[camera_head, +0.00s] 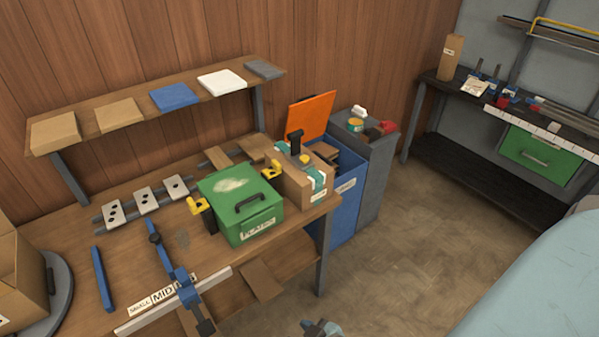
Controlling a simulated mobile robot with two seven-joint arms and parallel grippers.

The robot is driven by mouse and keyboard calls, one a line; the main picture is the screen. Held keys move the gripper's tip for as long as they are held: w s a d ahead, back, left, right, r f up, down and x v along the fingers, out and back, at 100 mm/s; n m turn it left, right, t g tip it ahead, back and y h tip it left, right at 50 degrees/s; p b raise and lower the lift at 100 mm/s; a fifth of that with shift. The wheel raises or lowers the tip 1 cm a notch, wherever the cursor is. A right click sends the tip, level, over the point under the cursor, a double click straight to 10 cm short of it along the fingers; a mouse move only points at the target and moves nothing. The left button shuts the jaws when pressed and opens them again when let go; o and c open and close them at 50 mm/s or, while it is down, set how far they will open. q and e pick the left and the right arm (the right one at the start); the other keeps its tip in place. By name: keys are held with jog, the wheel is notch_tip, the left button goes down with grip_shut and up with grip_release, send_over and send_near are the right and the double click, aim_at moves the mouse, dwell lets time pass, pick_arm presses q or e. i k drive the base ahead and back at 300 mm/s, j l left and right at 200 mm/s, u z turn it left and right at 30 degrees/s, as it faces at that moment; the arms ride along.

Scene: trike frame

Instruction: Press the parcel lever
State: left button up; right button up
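A brown cardboard parcel (290,183) with teal and white bands sits at the right end of the wooden workbench, beside the green box. A black-knobbed lever (295,143) stands roughly upright at the parcel's back left. The lever's base is partly hidden.
A green lidded box (240,204) stands left of the parcel. A blue bin (348,200) with a raised orange lid (311,115) and a grey cabinet (381,165) stand to the right. A blue clamp-like tool (172,262) lies near the bench front. Open floor lies right.

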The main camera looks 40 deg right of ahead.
aim_at(295, 137)
jog(key=i+l, duration=0.1)
jog(key=l, duration=0.45)
jog(key=i+l, duration=0.1)
jog(key=l, duration=0.4)
jog(key=i+l, duration=0.1)
jog(key=l, duration=0.95)
jog(key=i+l, duration=0.65)
